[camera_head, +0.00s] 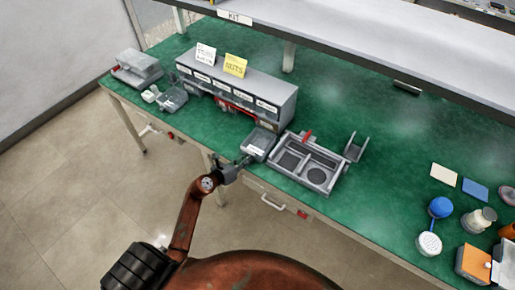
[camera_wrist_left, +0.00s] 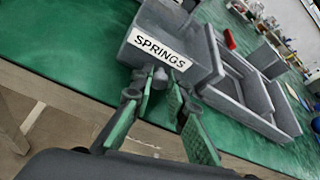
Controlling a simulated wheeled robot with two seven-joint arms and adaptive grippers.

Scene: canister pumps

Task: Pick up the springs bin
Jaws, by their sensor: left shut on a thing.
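The springs bin (camera_head: 262,139) is a small grey bin in front of the right end of the grey bin rack. In the left wrist view the bin (camera_wrist_left: 207,54) has a white label reading SPRINGS on its front. My left gripper (camera_head: 241,163) reaches in from the table's front edge. In the left wrist view its green-padded fingers (camera_wrist_left: 163,80) are shut on the bin's front, just under the label, and partly hide the grip. I cannot tell whether the bin is clear of the table. My right gripper is not in view.
The grey rack (camera_head: 285,96) with labelled bins stands behind. A grey compartment tray (camera_head: 329,182) lies close on the right, with a small grey holder (camera_head: 355,147) beyond. A grey fixture (camera_head: 136,68) stands far left. Cards, a blue-topped item and containers lie right. Green table (camera_head: 370,115) is free behind the tray.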

